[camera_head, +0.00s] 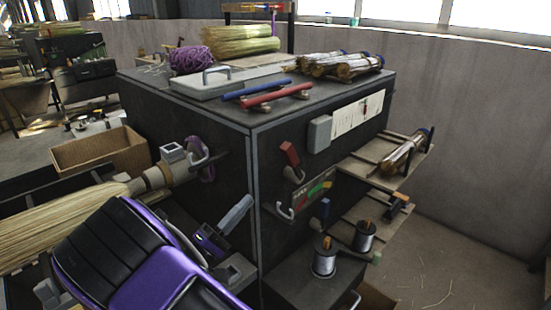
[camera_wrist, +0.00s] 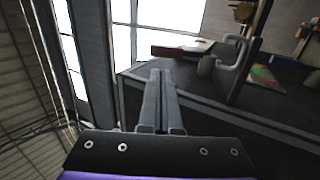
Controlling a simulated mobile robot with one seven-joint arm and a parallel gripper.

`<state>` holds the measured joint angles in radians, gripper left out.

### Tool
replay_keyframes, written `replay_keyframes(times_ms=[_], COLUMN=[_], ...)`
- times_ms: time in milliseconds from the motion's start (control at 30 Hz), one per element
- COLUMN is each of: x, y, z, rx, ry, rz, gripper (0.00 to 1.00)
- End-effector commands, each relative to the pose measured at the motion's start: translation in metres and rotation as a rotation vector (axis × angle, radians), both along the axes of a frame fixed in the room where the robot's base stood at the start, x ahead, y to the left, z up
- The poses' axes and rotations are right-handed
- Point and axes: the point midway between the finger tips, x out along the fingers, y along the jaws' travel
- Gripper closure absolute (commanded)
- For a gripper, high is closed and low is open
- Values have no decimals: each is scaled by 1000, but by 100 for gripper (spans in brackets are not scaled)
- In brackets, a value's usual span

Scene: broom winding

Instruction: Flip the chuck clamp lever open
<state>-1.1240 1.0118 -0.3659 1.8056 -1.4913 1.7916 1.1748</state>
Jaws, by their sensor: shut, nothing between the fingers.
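The chuck (camera_head: 172,172) on the left face of the dark machine holds the broom's handle end. A grey curved handle (camera_head: 198,158) sits on the chuck beside a purple ring (camera_head: 209,172); I cannot tell for sure whether it is the clamp lever. The broom's straw (camera_head: 60,215) runs left. My gripper (camera_head: 249,200) is in front of the machine's near corner, below and right of the chuck. Its grey fingers (camera_wrist: 160,72) are together and hold nothing. The chuck is not recognisable in the wrist view.
On the right face are a red-tipped lever (camera_head: 289,154), a blue lever (camera_head: 322,211) and a grey hook (camera_head: 284,211). The wrist view shows a red-and-grey lever (camera_wrist: 180,52) and a U-shaped handle (camera_wrist: 240,52). Wire spools (camera_head: 325,258) stand lower right; a cardboard box (camera_head: 100,152) stands left.

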Motion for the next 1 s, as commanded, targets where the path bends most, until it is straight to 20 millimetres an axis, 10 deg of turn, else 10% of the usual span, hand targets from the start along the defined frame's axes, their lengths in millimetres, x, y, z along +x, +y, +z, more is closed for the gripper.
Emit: replay_keyframes(times_ms=[567, 1000], x=[0, 49], y=[4, -46], z=[-17, 22], rx=[-13, -13], ry=[6, 5], rz=[27, 24], gripper=[100, 100])
